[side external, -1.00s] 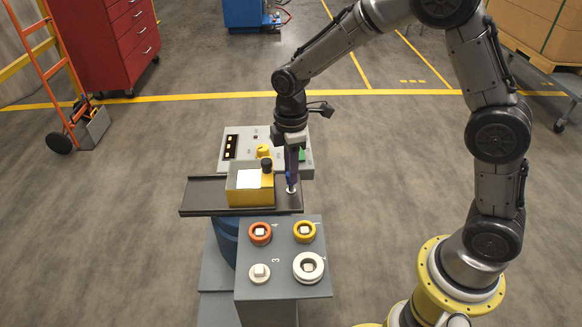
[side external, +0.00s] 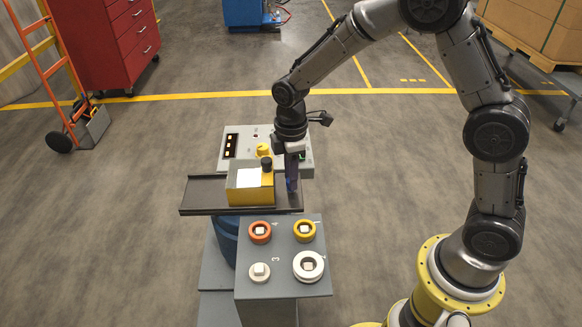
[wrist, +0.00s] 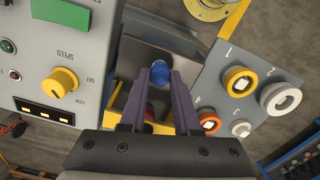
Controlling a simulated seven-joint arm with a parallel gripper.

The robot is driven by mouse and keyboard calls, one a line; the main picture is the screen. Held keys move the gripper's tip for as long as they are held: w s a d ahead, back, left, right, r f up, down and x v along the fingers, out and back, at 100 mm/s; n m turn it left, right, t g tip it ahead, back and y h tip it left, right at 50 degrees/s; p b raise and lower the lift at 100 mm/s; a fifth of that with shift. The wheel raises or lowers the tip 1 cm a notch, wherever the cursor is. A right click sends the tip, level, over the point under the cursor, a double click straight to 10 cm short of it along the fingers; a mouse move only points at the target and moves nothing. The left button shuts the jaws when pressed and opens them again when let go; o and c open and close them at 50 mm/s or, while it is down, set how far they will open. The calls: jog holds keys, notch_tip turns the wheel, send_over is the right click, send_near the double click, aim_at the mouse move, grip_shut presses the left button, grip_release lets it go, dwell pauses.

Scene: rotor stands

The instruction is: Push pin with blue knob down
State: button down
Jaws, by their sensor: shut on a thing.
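The pin's blue knob (wrist: 160,73) sits between the fingertips of my gripper (wrist: 159,88) in the wrist view. In the side view, a bit of blue (side external: 290,184) shows at the fingertips, at the right end of the dark tray (side external: 205,190). My gripper (side external: 292,180) points down there and is shut on the blue knob. The pin's lower end and the spot under it are hidden by the fingers in the side view.
A yellow box (side external: 250,196) with a white top and a black knob (side external: 266,164) stands just left of my gripper. Behind is a grey control panel (side external: 236,160) with a yellow speed knob (wrist: 60,82). In front, a numbered grey stand (side external: 283,284) carries several rings.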

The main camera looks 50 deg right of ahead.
jog(key=c, duration=0.6)
grip_release()
jog(key=shift+f, duration=0.2)
jog(key=shift+r, duration=0.15)
notch_tip(320, 180, up, 14)
jog(key=shift+f, duration=0.2)
jog(key=s+d+r+m+t, duration=0.2)
jog(key=s+d+r+t, duration=0.15)
jog(key=s+r, duration=0.65)
jog(key=s+f+m, duration=0.2)
jog(key=s+m, duration=0.1)
jog(key=s, duration=0.1)
jog(key=s+d+f+m+t, duration=0.1)
jog(key=s+m, duration=0.2)
jog(key=s, duration=0.2)
jog(key=s+f+m+t, duration=0.1)
jog(key=s+f+m, duration=0.1)
jog(key=s+m, duration=0.2)
jog(key=shift+s+d+f, duration=0.3)
jog(key=shift+s+f, duration=0.05)
jog(key=shift+s, duration=0.2)
